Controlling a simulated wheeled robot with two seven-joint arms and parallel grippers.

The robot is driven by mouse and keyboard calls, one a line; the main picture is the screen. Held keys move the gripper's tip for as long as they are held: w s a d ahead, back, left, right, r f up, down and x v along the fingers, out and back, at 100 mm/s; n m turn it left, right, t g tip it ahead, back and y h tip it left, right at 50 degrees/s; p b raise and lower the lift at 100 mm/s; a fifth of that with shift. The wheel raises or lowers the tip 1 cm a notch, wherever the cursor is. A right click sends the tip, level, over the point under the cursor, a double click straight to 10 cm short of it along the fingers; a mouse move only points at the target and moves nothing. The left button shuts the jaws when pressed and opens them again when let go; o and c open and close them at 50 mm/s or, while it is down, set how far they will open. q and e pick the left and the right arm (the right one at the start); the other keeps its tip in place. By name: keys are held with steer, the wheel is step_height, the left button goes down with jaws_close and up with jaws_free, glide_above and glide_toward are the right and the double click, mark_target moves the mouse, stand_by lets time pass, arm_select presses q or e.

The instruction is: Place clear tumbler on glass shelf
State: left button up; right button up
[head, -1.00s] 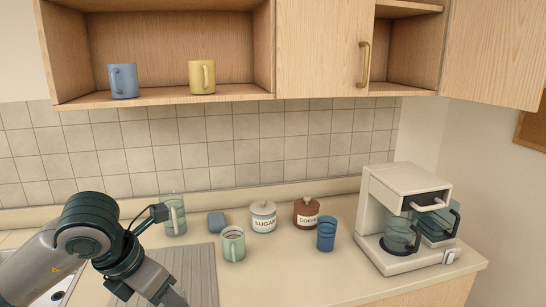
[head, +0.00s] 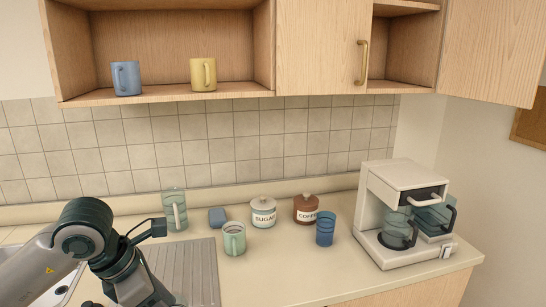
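A blue see-through tumbler (head: 325,231) stands upright on the counter, right of the middle. It is the only handleless drinking glass I see; no colourless one shows. The open wooden cupboard shelf (head: 160,97) above holds a blue mug (head: 126,78) at left and a yellow mug (head: 203,74) near its middle. No shelf that is plainly glass shows. My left arm comes in at the lower left, and its wrist runs out of the bottom edge, left of the tumbler and apart from it. Its fingers are hidden below the frame. My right gripper is not in view.
On the counter stand a green mug (head: 234,239), a tall greenish glass jug (head: 174,209), a blue block (head: 217,217), a sugar jar (head: 263,212), a coffee jar (head: 306,208) and a coffee maker (head: 376,242). The front counter around (head: 270,280) is clear.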

arm_select(q)
steer(key=shift+s+f+m+g, duration=0.15)
steer(key=shift+f+m+g, duration=0.4)
steer(key=shift+m, duration=0.65)
steer(key=f+m, duration=0.1)
steer(key=m, duration=0.1)
steer(key=m+g+h, duration=0.1)
steer(key=m, duration=0.1)
steer(key=shift+s+f, duration=0.35)
steer(key=shift+f, duration=0.05)
steer(key=m, duration=0.2)
steer(key=f+m+g, duration=0.1)
steer(key=m, duration=0.1)
steer(key=s+f+m+g, duration=0.1)
steer(key=m, duration=0.1)
steer(key=shift+a+g+y, duration=0.1)
steer(key=shift+g+y, duration=0.15)
steer(key=shift+y, duration=0.05)
steer(key=s+f+m+g+y, duration=0.1)
steer(key=m, duration=0.3)
steer(key=f+m+y, duration=0.1)
steer(key=m, duration=0.3)
steer(key=s+a+f+m+g+y, duration=0.1)
steer(key=f+m+y, duration=0.1)
steer(key=m, duration=0.2)
steer(key=shift+s+m+g, duration=0.3)
steer(key=shift+s+m, duration=0.05)
steer(key=shift+m, duration=0.05)
